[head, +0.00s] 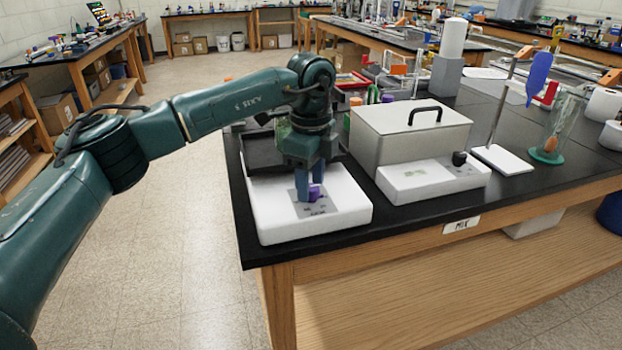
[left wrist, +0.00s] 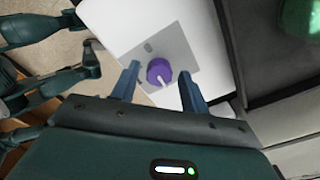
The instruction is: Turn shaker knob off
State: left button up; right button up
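The shaker is a white box (head: 275,222) with a dark platform on top, at the near left corner of the black bench. Its purple knob (head: 315,194) sits on a grey label panel on the front part. In the left wrist view the knob (left wrist: 159,71) shows a white pointer line on its face. My left gripper (head: 310,187) points down at the knob with its blue fingers. In the left wrist view its fingers (left wrist: 157,76) are open on either side of the knob, with a gap at each side. My right gripper is not recognisable in either view.
A grey lidded box with a white front panel (head: 432,180) and black knob stands right of the shaker. Further right are a stand with a white base (head: 501,160) and a glass cylinder (head: 560,125). A green item (left wrist: 300,16) shows on the shaker's platform.

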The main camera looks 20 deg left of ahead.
aim_at(311, 186)
pick_arm(q)
jog(key=shift+o, duration=0.3)
notch_tip(311, 186, up, 13)
dwell(0.5)
